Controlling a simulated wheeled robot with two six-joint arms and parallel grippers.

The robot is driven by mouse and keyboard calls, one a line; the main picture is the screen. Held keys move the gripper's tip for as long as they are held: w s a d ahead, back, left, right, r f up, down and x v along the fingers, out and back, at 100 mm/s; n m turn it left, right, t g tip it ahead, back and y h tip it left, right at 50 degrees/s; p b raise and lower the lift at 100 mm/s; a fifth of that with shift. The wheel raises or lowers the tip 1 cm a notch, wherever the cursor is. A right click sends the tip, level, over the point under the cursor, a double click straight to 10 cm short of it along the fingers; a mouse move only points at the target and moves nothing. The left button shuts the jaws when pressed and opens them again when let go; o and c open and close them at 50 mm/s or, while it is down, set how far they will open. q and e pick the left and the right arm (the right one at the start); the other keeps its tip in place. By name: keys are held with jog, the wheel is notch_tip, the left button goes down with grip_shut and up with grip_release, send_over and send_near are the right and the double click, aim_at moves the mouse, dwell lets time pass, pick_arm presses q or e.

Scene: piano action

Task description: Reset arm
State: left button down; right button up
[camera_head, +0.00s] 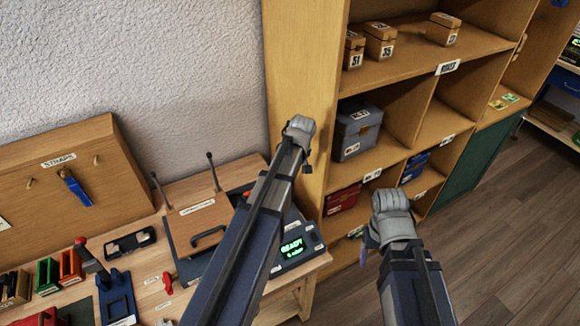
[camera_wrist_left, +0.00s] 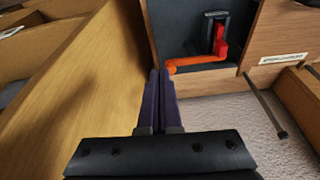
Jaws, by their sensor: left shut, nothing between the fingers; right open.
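My left gripper (camera_wrist_left: 160,95) shows in the left wrist view with its two dark purple fingers pressed together and nothing between them. It points toward a dark recess holding an orange-red lever (camera_wrist_left: 198,62), beside a tall wooden panel. In the head view my left arm reaches up past the workbench to the shelf's side panel, and its fingers are hidden behind the arm. My right gripper (camera_head: 370,241) is mostly hidden behind its own grey arm joint. Only a small purple part shows, in front of the shelf's lower compartments, and it is open.
A wooden shelf (camera_head: 300,50) holds numbered boxes, a grey case (camera_head: 357,130) and a red case (camera_head: 342,199). The workbench carries a wooden lid with a handle (camera_head: 208,238), a lit READY panel (camera_head: 292,247) and a red-topped lever (camera_head: 82,243). Floor (camera_head: 500,240) at the right is clear.

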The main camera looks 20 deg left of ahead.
pick_arm(q)
jog(key=shift+d+r, duration=0.1)
jog(key=shift+d, duration=0.05)
dwell(0.3)
jog(key=s+d+f+m+g+b, duration=0.1)
jog(key=s+d+f+m+b, duration=0.1)
jog(key=s+d, duration=0.4)
jog(key=s+d+f+m+b, duration=0.3)
jog(key=s+d+f+m, duration=0.1)
jog(key=s+d+m, duration=0.2)
jog(key=s+d+f+m+g+h+b, duration=0.1)
jog(key=s+d+f+m+b, duration=0.2)
jog(key=s, duration=0.7)
jog(key=d+m, duration=0.2)
jog(key=d, duration=0.2)
jog(key=shift+d+g, duration=0.3)
jog(key=shift+s, duration=0.1)
